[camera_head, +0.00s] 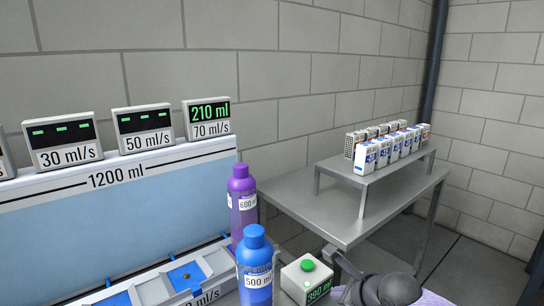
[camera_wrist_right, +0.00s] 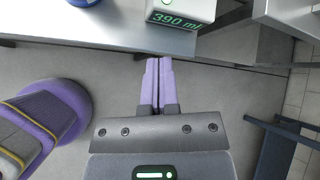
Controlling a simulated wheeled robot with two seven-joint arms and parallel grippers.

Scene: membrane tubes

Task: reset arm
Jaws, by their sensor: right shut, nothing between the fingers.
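My right gripper (camera_wrist_right: 157,62) is shut and empty, its two purple fingers together in the right wrist view. It is over open floor, short of the bench edge and the white box with a green button (camera_head: 307,277). This box reads 390 ml and also shows at the top of the wrist view (camera_wrist_right: 182,12). In the head view part of my right arm shows at the bottom right, below the steel table. My left gripper is not in either view.
A blue 500 ml bottle (camera_head: 255,268) and a purple 600 ml bottle (camera_head: 241,205) stand left of the box. A 1200 ml tank (camera_head: 120,225) with displays is at left. A steel table (camera_head: 300,205) carries a raised shelf (camera_head: 350,178) with several small cartons (camera_head: 376,153).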

